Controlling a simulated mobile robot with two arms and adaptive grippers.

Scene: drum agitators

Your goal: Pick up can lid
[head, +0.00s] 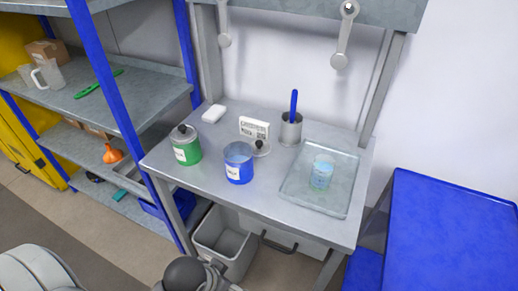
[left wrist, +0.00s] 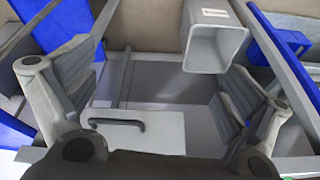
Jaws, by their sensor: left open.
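A can lid with a black knob (head: 260,148) lies on the grey metal table (head: 215,190), just right of and behind the blue can (head: 239,172). The blue can looks open at the top. A green can (head: 187,152) to the left wears a grey lid with a dark knob (head: 182,130). My left gripper (left wrist: 165,100) is open in the left wrist view, with nothing between its fingers. Part of my arm shows at the bottom of the head view, below the table's front edge and apart from the lid. My right gripper is not in view.
Behind the lid stands a white labelled block (head: 254,128). A metal cup with a blue-handled tool (head: 291,131) and a clear tray (head: 295,195) holding a beaker (head: 322,172) are to the right. A grey bin (head: 225,240) stands below. Blue-posted shelves (head: 105,80) flank the left.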

